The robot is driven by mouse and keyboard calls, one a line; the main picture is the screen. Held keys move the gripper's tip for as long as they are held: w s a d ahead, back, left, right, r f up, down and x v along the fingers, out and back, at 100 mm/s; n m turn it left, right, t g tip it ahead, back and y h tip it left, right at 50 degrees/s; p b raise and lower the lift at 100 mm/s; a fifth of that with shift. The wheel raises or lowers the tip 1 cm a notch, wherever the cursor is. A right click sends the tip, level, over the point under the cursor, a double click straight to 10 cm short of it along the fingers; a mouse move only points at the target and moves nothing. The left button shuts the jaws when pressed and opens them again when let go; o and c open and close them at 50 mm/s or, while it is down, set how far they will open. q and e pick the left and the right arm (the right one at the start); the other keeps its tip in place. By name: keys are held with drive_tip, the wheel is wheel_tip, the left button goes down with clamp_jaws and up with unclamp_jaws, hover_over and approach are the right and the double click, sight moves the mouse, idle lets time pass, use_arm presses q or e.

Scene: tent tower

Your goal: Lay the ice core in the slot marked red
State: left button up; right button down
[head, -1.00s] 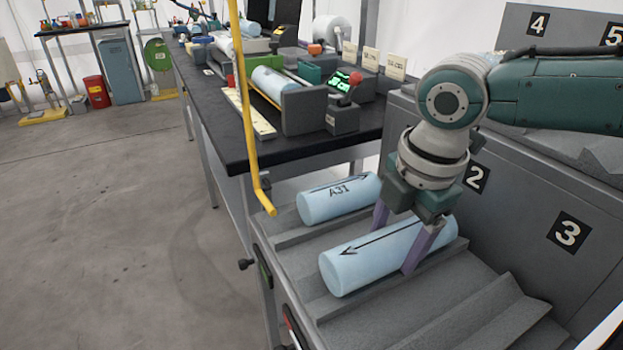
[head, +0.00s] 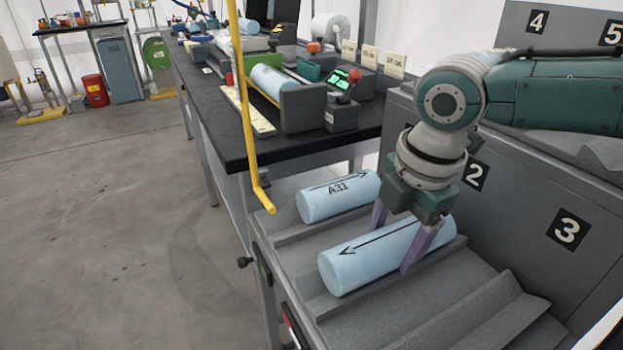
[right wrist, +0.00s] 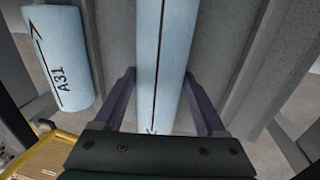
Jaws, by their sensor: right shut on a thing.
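A light blue ice core (head: 372,256) with a black arrow along it lies in the grey stepped rack beside the number 2 and 3 plates. My right gripper (head: 393,247) is over it, its purple fingers shut on both sides of the core. In the right wrist view the core (right wrist: 160,45) runs between the two fingers (right wrist: 158,85). I cannot tell whether it rests fully on the slot floor. A small red mark (head: 294,331) shows low on the rack's front edge, near the empty slot (head: 440,310) in front. My left gripper is out of view.
Another ice core (head: 338,197), marked A31, lies in the slot behind. A black bench (head: 215,115) with equipment is beyond. An upper tier with plates 4 and 5 rises at right.

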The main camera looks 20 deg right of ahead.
drive_tip(key=shift+c, duration=1.3)
unclamp_jaws()
drive_tip(key=shift+o, duration=1.3)
drive_tip(key=shift+f, duration=0.1)
drive_tip(key=r+p, duration=0.1)
drive_tip(key=r, duration=0.2)
drive_tip(key=s+r+p, duration=0.1)
drive_tip(key=r, duration=0.6)
drive_tip(key=shift+s+d+p, duration=0.1)
drive_tip(key=shift+s+p, duration=0.15)
drive_tip(key=shift+p, duration=0.15)
